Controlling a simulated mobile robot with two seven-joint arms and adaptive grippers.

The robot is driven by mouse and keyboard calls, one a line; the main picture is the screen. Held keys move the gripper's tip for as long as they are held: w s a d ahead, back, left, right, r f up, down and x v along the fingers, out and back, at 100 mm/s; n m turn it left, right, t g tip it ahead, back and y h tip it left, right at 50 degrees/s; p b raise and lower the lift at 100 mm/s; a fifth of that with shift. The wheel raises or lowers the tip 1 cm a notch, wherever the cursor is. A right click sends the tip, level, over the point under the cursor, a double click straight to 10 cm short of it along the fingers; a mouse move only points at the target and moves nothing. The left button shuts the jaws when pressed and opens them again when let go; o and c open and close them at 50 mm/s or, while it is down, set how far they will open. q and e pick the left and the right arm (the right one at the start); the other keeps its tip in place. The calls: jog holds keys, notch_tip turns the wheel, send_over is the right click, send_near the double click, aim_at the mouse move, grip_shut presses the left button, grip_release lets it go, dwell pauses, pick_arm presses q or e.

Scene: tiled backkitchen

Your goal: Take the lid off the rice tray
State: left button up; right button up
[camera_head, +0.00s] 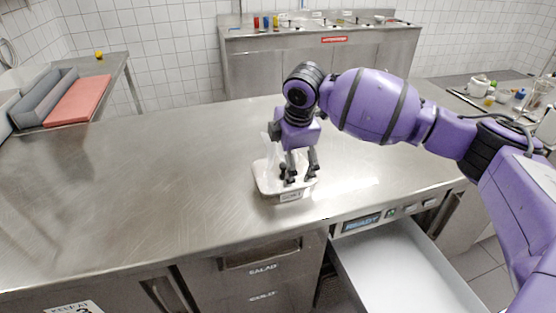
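The rice tray (262,186) is a small whitish container with a label on its front, on the steel counter near its front edge. A pale, translucent sheet (271,150), which looks like the lid, stands steeply tilted above the tray's left part, just left of my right gripper. My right gripper (300,175) points down over the tray, with its dark fingers at or just above the tray's right half. Its fingers look spread, but whether they grip the lid's edge is unclear. The tray's inside is partly hidden by the gripper. My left gripper is out of view.
Bare steel counter (140,200) lies left of the tray. An open, empty-looking drawer (400,270) juts out below right. Grey and red blocks or bins (80,100) lie at far left. Pots and small items (490,95) stand at far right; a back counter (330,60) holds coloured containers.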

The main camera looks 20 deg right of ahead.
aim_at(283, 169)
jog(key=shift+w+f, duration=0.4)
jog(key=shift+f, duration=0.35)
jog(key=shift+d+f, duration=0.25)
jog(key=shift+f, duration=0.85)
jog(key=x, duration=0.3)
jog(key=shift+w+d+r, duration=0.15)
jog(key=shift+w+d, duration=0.05)
jog(key=shift+w, duration=0.05)
jog(key=shift+w+f, duration=0.1)
jog(key=shift+f, duration=0.25)
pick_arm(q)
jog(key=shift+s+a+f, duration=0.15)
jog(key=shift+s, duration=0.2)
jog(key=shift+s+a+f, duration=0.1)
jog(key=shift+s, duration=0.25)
